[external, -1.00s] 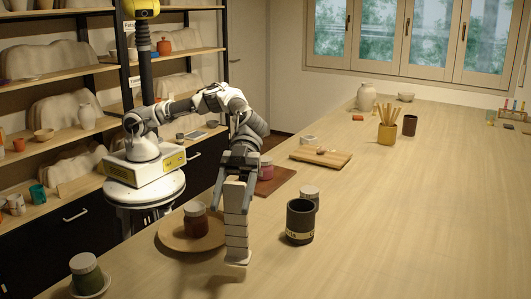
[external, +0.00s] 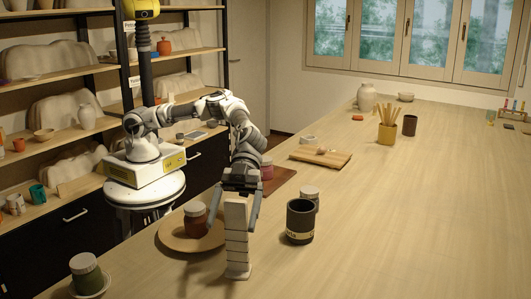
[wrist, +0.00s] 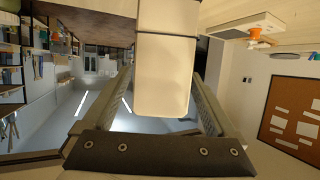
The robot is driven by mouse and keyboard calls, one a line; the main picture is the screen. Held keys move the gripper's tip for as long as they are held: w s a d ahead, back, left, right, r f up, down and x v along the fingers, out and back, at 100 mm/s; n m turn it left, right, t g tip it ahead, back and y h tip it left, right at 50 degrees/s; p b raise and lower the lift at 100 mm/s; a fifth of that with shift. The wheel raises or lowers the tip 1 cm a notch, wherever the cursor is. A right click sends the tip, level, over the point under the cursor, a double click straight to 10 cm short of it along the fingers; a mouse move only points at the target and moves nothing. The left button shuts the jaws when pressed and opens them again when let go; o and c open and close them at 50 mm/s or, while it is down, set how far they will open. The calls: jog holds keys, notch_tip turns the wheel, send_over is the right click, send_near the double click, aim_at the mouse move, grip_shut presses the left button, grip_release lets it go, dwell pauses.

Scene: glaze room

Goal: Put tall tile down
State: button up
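The tall tile (external: 237,238) is a slim, pale upright block with thin dark lines across it. In the external view it stands upright at the near part of the long table, its foot at the tabletop; I cannot tell whether it bears fully on it. My gripper (external: 237,212) points down from above, with one finger on each side of the tile's upper part.
A round wooden plate (external: 176,243) with a dark red jar (external: 196,223) is close on the left. A dark cylinder (external: 300,222) with a lidded jar behind it is on the right. A green jar (external: 87,276) stands front left.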

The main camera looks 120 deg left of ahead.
jog(key=shift+r, duration=0.15)
jog(key=shift+a+r, duration=0.1)
jog(key=shift+a, duration=0.15)
jog(key=v, duration=1.1)
jog(key=s+f+g+y, duration=0.1)
jog(key=s+f+y, duration=0.1)
jog(key=s, duration=0.3)
jog(key=s+f+g+y, duration=0.1)
jog(key=s+f+y, duration=0.1)
jog(key=s, duration=0.3)
jog(key=s+f+g+y, duration=0.1)
jog(key=s+f+y, duration=0.2)
jog(key=s, duration=0.2)
jog(key=shift+d+f+y, duration=0.1)
jog(key=shift+d+y, duration=0.2)
jog(key=shift+d, duration=0.05)
jog(key=s+a+r+n+t+y, duration=0.1)
jog(key=s+a+r+n, duration=0.2)
jog(key=s+a, duration=0.4)
jog(key=s+a+r+n+t+y, duration=0.1)
jog(key=s+a+r+n+y, duration=0.1)
jog(key=s+a+n, duration=0.4)
jog(key=s+a+r+n+t+y, duration=0.1)
jog(key=s+a+r+n, duration=0.3)
jog(key=s+a, duration=0.6)
jog(key=s+y, duration=0.1)
jog(key=s, duration=0.2)
jog(key=shift+s+n, duration=0.25)
jog(key=shift+n, duration=0.05)
